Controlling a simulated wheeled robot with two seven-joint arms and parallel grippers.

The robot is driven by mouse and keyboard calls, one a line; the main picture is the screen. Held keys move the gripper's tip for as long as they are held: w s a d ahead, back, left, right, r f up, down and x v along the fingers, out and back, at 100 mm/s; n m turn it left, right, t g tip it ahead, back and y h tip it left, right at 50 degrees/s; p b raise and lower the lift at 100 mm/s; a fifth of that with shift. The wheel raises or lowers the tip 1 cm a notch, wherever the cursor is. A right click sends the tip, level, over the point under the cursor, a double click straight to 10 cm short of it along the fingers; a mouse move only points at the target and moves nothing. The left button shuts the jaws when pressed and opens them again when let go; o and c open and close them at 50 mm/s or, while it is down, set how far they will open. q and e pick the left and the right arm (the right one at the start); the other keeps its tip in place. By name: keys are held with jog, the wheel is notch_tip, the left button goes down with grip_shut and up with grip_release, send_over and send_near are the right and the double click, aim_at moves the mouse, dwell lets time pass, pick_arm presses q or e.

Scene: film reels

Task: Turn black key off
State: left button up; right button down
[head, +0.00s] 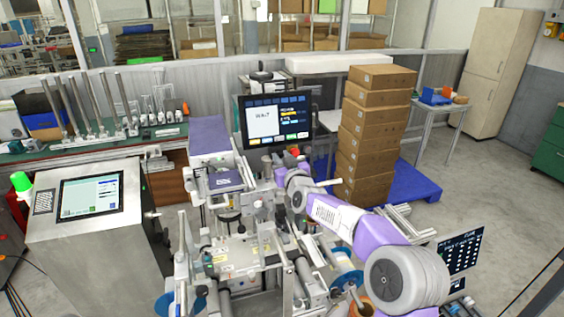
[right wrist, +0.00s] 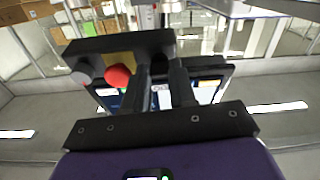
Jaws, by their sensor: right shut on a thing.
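My right gripper (head: 283,170) reaches in from the right to the machine, just below the monitor. In the right wrist view its two dark fingers (right wrist: 161,75) stand close together at the end of a dark control box (right wrist: 120,46). The fingers are shut on a small dark part there, which seems to be the black key. The key is mostly hidden between the fingers, and I cannot tell its turn angle. A red button (right wrist: 117,76) and a grey knob (right wrist: 82,77) sit on the same box, left of the fingers. My left gripper is out of view.
The monitor (head: 274,120) stands close behind the right gripper. A stack of cardboard boxes (head: 366,150) on a blue pallet (head: 420,182) is to the right. A grey cabinet with a touchscreen (head: 91,196) is at left. Open floor lies at right.

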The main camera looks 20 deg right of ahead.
jog(key=n+y+p, duration=0.1)
jog(key=n, duration=0.4)
jog(key=n+g+p, duration=0.1)
jog(key=n+p, duration=0.1)
jog(key=n, duration=0.3)
jog(key=n+g+y+p, duration=0.1)
jog(key=n+p, duration=0.1)
jog(key=n, duration=0.2)
jog(key=shift+d+r+n+y, duration=0.2)
jog(key=shift+r+n+y, duration=0.1)
jog(key=shift+r+n, duration=0.1)
jog(key=shift+n+g+p, duration=0.4)
jog(key=shift+n+p, duration=0.95)
jog(key=shift+n, duration=0.45)
jog(key=shift+f, duration=0.1)
jog(key=c, duration=1.2)
grip_release()
